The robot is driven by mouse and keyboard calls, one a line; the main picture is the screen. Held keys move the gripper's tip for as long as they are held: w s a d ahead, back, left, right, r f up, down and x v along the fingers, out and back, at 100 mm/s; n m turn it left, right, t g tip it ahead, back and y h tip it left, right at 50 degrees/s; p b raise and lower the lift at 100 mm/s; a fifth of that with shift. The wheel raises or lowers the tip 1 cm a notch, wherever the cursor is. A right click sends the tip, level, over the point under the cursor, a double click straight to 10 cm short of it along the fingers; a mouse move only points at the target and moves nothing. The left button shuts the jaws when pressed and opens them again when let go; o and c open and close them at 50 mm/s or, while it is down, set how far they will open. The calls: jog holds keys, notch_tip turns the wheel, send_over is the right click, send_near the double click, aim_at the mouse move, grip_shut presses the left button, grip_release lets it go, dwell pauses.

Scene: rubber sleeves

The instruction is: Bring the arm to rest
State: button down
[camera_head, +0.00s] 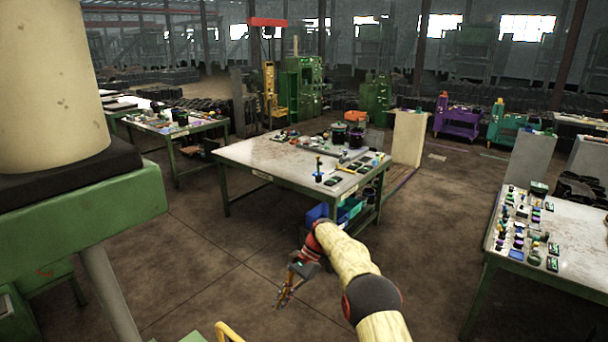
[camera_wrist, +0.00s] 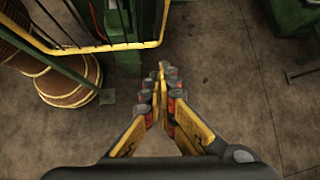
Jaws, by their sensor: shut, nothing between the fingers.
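My arm (camera_head: 352,262) reaches out from the bottom of the head view over the open floor, in front of the middle table. My gripper (camera_head: 279,303) hangs at its end and points down toward the bare floor. In the wrist view my gripper (camera_wrist: 162,72) has its yellow-and-grey fingers brought together at the tips. Nothing is held between them.
The middle table (camera_head: 250,160) bears small parts and stands beyond my arm. Another table (camera_head: 570,232) with many parts is at the right. A green machine (camera_head: 90,205) stands close at the left. A yellow rail (camera_wrist: 110,47) shows in the wrist view. Floor between is clear.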

jog(key=s+d+f+n+h, duration=0.2)
jog(key=s+d+f+n, duration=0.1)
jog(key=s+d+f, duration=0.2)
jog(key=s+d+r+n+t+h+b, duration=0.3)
jog(key=s+d+r+n+t+b, duration=0.1)
jog(key=s+d+r, duration=0.9)
jog(key=s+d+r+t+b, duration=0.2)
jog(key=s+d, duration=0.1)
jog(key=s, duration=0.5)
jog(key=s+d+r+t+h+b, duration=0.1)
jog(key=s+d+r+t+b, duration=0.1)
jog(key=s, duration=0.6)
jog(key=s+d+r+n+t+b, duration=0.1)
jog(key=s+d+t+b, duration=0.1)
jog(key=s, duration=0.6)
jog(key=shift+s+d+r+t+b, duration=0.35)
jog(key=shift+d+b, duration=0.35)
jog(key=shift+d, duration=0.35)
